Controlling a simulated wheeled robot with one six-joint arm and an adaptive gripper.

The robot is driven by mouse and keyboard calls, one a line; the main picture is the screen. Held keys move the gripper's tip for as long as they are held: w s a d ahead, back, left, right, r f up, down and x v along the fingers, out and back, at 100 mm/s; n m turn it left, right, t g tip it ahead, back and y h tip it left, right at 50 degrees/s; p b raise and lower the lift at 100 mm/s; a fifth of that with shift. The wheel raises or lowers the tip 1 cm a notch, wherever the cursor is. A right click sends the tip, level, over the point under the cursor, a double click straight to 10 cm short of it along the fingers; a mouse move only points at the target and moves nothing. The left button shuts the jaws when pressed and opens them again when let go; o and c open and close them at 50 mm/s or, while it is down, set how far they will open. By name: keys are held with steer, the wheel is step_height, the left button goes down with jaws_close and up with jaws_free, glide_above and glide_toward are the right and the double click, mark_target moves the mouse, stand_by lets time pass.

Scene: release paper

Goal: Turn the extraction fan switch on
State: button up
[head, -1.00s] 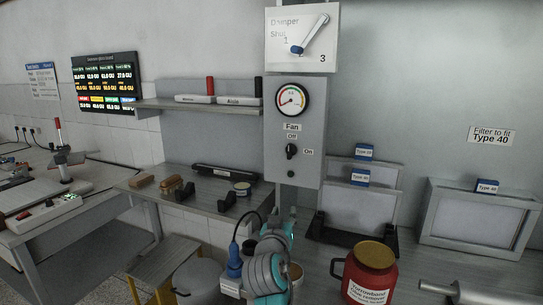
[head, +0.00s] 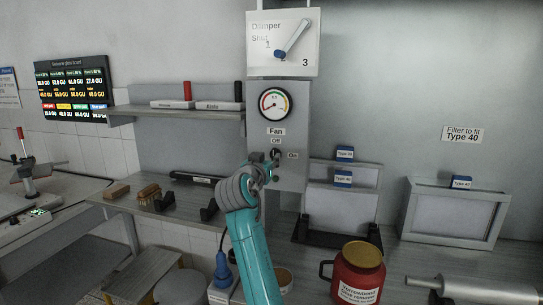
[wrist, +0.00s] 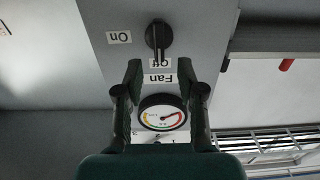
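The fan switch (head: 275,154) is a black rotary knob on the grey control panel (head: 293,110), below the "Fan" label, with "Off" above it and "On" to its right. The wrist view shows the panel upside down; there the knob (wrist: 158,36) has its pointer towards "Off". My gripper (head: 265,170) is raised at the panel and partly overlaps the knob's lower left in the head view. In the wrist view its two fingers (wrist: 159,68) are spread open, with the knob just past the tips, between their lines. Nothing is held. Contact with the knob cannot be told.
A round gauge (head: 275,104) sits above the switch, and a damper plate with a lever (head: 283,42) above that. A shelf (head: 180,112) is to the left. Framed filters (head: 455,215) stand to the right. A red jar (head: 358,272) stands on the bench below right.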

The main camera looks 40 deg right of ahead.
mark_target(273, 153)
steer(key=shift+x, duration=2.15)
jaws_close()
